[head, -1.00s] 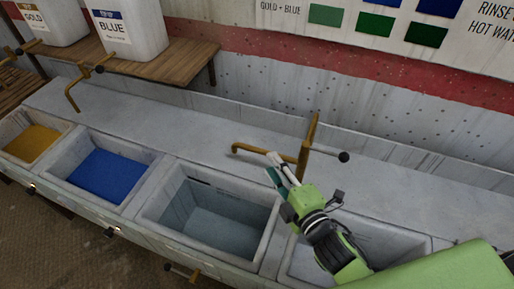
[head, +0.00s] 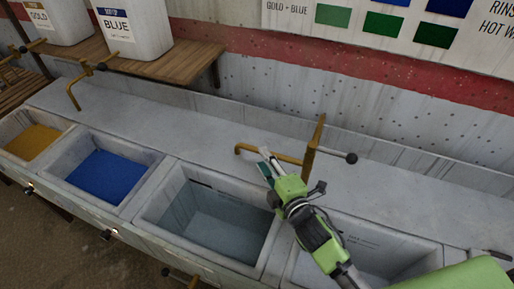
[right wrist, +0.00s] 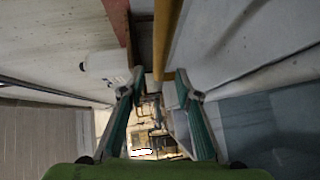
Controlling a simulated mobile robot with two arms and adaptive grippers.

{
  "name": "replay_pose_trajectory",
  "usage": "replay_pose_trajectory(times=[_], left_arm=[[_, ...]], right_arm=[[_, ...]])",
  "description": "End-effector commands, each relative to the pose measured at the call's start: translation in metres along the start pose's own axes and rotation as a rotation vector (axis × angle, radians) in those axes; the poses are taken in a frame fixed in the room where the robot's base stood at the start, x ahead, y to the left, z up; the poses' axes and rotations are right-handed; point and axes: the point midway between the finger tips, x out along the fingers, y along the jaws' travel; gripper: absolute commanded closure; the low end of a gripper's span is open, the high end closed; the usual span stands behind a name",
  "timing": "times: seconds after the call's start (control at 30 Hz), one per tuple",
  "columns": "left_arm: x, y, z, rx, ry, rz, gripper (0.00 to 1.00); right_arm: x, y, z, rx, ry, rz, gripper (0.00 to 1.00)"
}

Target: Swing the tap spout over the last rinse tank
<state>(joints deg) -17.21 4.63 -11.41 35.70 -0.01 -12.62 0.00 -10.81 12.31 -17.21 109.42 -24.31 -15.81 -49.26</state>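The brass tap (head: 312,148) stands upright on the ledge behind the tanks. Its spout (head: 243,149) points left and ends in a short downturned tip behind the third tank (head: 205,225). A lever with a black ball sticks out to the right. The last rinse tank (head: 432,252) is at the far right, partly hidden by my right arm. My right gripper (head: 267,166) is at the spout, left of the post. In the right wrist view its fingers (right wrist: 160,82) are apart, with a brass bar (right wrist: 168,35) reaching between them; no grip shows. My left gripper is not in view.
Blue (head: 100,175) and gold (head: 35,140) baths are at the left, with another brass spout (head: 74,95) behind them. White jugs (head: 137,35) stand on a wooden shelf (head: 185,70). A wall (head: 340,125) runs close behind the tap.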

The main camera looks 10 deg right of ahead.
Motion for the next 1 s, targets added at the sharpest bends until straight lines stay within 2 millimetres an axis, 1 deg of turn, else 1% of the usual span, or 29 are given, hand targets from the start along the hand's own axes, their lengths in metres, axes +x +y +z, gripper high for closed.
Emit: replay_pose_trajectory(times=[0.03, 0.1, 0.2, 0.3, 0.5, 0.73, 0.77, 0.8, 0.87, 1.0], left_arm=[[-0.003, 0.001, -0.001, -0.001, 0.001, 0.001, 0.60], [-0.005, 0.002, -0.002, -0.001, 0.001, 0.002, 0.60], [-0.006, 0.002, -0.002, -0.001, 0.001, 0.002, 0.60], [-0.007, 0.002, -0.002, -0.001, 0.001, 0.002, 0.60], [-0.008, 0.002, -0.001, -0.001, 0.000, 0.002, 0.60], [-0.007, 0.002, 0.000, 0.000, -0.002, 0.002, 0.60], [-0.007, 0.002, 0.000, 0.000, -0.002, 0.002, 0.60], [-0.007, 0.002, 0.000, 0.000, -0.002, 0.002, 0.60], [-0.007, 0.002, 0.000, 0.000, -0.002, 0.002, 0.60], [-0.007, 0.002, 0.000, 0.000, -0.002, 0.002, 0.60]], right_arm=[[0.011, 0.003, -0.001, 0.001, 0.000, 0.002, 0.70], [0.024, 0.002, -0.001, 0.001, 0.000, 0.002, 0.70], [0.039, 0.002, 0.000, 0.001, -0.001, 0.001, 0.70], [0.049, 0.001, 0.000, 0.001, 0.000, 0.002, 0.70], [0.058, 0.000, 0.000, 0.000, 0.000, 0.000, 0.70], [0.058, 0.000, 0.000, 0.000, 0.000, 0.000, 0.70], [0.058, 0.000, 0.000, 0.000, 0.000, 0.000, 0.75], [0.058, 0.000, 0.000, 0.000, 0.000, 0.000, 0.85], [0.058, 0.000, 0.000, 0.000, 0.000, 0.000, 1.00], [0.058, 0.000, 0.000, 0.000, 0.000, 0.000, 1.00]])
